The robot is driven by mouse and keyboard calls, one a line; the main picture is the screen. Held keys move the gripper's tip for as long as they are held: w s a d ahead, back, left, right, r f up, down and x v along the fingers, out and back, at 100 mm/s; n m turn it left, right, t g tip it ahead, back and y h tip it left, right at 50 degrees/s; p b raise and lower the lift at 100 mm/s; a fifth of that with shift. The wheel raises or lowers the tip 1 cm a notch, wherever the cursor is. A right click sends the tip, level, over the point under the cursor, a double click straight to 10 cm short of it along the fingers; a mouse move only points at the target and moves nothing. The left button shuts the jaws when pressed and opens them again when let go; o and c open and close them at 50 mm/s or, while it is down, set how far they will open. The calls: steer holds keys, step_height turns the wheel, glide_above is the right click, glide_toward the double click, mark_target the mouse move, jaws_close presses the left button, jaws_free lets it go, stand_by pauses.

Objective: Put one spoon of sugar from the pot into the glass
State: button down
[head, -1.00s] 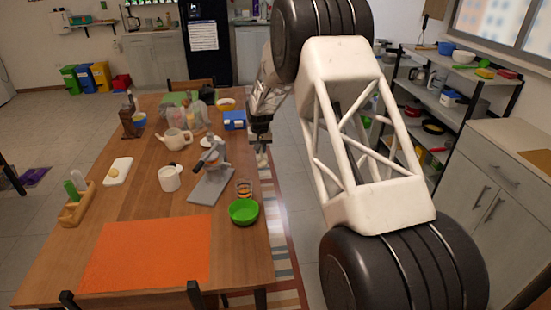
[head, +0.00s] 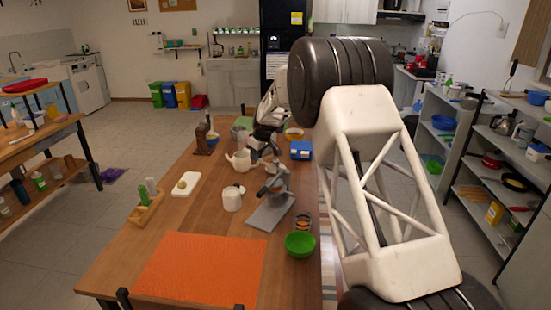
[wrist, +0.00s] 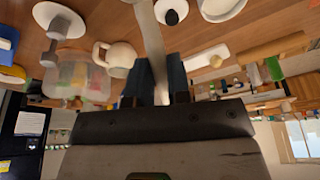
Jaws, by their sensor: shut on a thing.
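My gripper (head: 262,148) is over the far half of the table, by the white teapot (head: 240,161). In the wrist view its dark fingers (wrist: 159,82) are shut on a pale, flat handle, likely the spoon's (wrist: 151,38); its far end runs out of the picture. A white pot (head: 232,199) stands on the table left of a grey stand (head: 268,212); I cannot see inside it. A small glass with an amber band (head: 304,221) stands right of the stand, behind a green bowl (head: 299,245). The teapot also shows in the wrist view (wrist: 119,56).
A blue box (head: 301,150) stands right of my gripper. An orange mat (head: 200,268) covers the table's near part. A white board (head: 186,184) and a wooden holder (head: 146,208) lie at left. Clear plastic containers (wrist: 82,77) stand near the teapot.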

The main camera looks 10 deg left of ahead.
steer(key=s+a+f+n+g+y, duration=0.1)
steer(key=s+a+n, duration=0.3)
steer(key=a, duration=0.4)
steer(key=s+a+f+n+g, duration=0.1)
steer(key=s+a+n, duration=0.3)
steer(key=a, duration=0.4)
steer(key=shift+s+a+f+n+g+y, duration=0.2)
steer(key=shift+s+a+n+g+y, duration=0.15)
steer(key=shift+n+g, duration=0.25)
steer(key=shift+w+d+f+y, duration=0.1)
steer(key=shift+d+f+y, duration=0.2)
steer(key=shift+f, duration=0.55)
steer(key=shift+w+d+f+y, duration=0.1)
steer(key=shift+d+f+y, duration=0.15)
steer(key=shift+f, duration=0.55)
steer(key=shift+f, duration=0.25)
steer(key=shift+f, duration=0.25)
steer(key=shift+f, duration=1.75)
steer(key=shift+r, duration=0.1)
